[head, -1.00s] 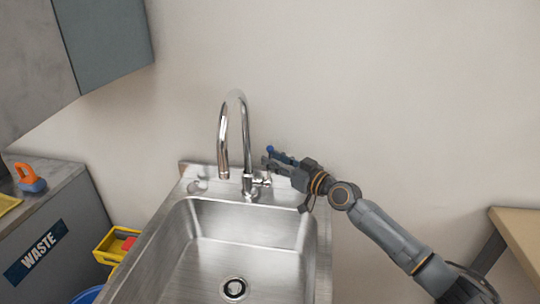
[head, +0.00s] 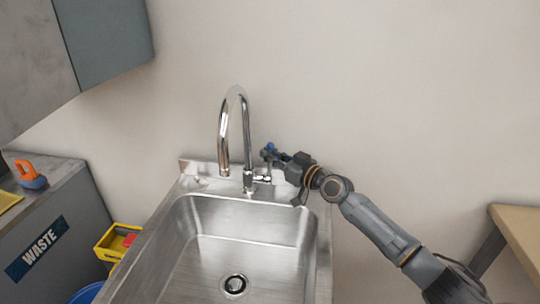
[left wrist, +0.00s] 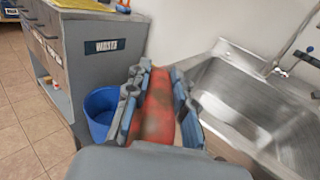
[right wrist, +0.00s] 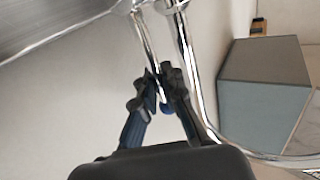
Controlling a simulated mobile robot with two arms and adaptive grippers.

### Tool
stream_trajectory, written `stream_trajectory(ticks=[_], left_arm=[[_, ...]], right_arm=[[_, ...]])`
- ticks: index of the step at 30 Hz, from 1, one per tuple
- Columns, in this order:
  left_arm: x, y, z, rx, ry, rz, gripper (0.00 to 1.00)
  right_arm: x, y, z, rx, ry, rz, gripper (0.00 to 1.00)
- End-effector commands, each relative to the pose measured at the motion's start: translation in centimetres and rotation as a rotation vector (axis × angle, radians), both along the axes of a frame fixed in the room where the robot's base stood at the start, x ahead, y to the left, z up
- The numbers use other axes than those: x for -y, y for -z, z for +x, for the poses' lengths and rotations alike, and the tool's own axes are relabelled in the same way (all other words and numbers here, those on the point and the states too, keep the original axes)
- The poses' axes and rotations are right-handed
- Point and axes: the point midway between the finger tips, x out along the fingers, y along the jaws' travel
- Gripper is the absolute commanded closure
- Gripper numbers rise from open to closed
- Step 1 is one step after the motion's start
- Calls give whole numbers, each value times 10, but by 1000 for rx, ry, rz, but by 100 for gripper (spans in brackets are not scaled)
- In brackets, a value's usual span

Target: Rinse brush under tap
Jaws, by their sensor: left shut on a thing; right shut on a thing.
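The chrome tap (head: 246,140) stands at the back of the steel sink (head: 205,230). No water shows below its spout. My right gripper (head: 270,153) is just right of the tap, by its side handle (head: 262,178). In the right wrist view its fingers (right wrist: 158,82) are shut on the thin chrome lever of the tap handle (right wrist: 148,45). In the left wrist view my left gripper (left wrist: 158,88) is shut on a red, dark-smudged thing, apparently the brush (left wrist: 157,110). It is beside the sink's left edge. Bristles cannot be made out, and this gripper is outside the head view.
A grey waste cabinet (head: 60,225) stands left of the sink, with an orange and blue item (head: 30,175) on top. A yellow bin (head: 112,243) and a blue bucket (left wrist: 101,108) fill the gap. The basin is empty, with a drain (head: 234,286). A wooden table (head: 518,225) is right.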

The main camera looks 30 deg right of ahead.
Motion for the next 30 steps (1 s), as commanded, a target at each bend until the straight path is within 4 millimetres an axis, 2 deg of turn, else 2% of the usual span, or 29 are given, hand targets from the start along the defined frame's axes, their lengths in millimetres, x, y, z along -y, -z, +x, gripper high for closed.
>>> stream_trajectory(ticks=[10,23,24,27,30], left_arm=[[0,40,0,1,0,0,100],[0,42,0,1,0,0,100],[0,42,0,1,0,0,100],[0,42,0,1,0,0,100],[0,42,0,1,0,0,100]], right_arm=[[-5,6,-7,83,0,-63,100],[-6,2,-9,100,0,-80,100],[-6,3,-9,100,0,-80,87],[-6,2,-9,101,0,-80,68],[-6,2,-9,102,0,-80,68]])
